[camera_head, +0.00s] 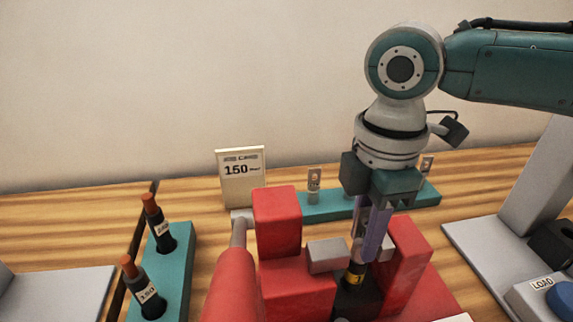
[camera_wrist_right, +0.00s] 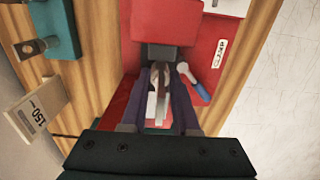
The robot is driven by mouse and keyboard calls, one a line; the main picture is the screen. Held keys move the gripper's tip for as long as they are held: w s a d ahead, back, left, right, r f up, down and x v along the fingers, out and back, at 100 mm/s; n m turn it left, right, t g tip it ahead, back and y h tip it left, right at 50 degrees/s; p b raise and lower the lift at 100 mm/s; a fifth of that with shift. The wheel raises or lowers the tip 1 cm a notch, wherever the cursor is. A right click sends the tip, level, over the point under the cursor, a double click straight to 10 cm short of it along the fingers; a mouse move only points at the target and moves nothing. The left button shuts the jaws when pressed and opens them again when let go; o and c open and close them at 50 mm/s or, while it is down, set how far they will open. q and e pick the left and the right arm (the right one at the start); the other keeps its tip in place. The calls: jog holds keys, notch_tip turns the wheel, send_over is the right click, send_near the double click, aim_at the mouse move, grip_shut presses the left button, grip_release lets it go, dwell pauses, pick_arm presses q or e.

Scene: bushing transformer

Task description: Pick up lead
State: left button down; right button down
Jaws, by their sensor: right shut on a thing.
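My right gripper (camera_head: 372,245) comes down from above into the red fixture and is shut on a metal lead (camera_head: 360,222). In the right wrist view the lead (camera_wrist_right: 161,95) shows as a narrow metal piece between the two dark fingers. Other leads with a hole in the top (camera_head: 314,182) stand in the teal rack (camera_head: 330,206) behind. My left gripper is not in view.
A card reading 150 (camera_head: 241,175) stands behind the fixture. A teal holder (camera_head: 180,262) at left holds two black bushings (camera_head: 150,295) with brown tops. A grey device marked LOAD (camera_head: 541,283) is at right. The wooden table (camera_head: 80,215) has free room at left.

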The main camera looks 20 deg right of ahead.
jog(key=shift+r, duration=0.1)
notch_tip(320, 180, up, 27)
jog(key=p, duration=1)
dwell(0.5)
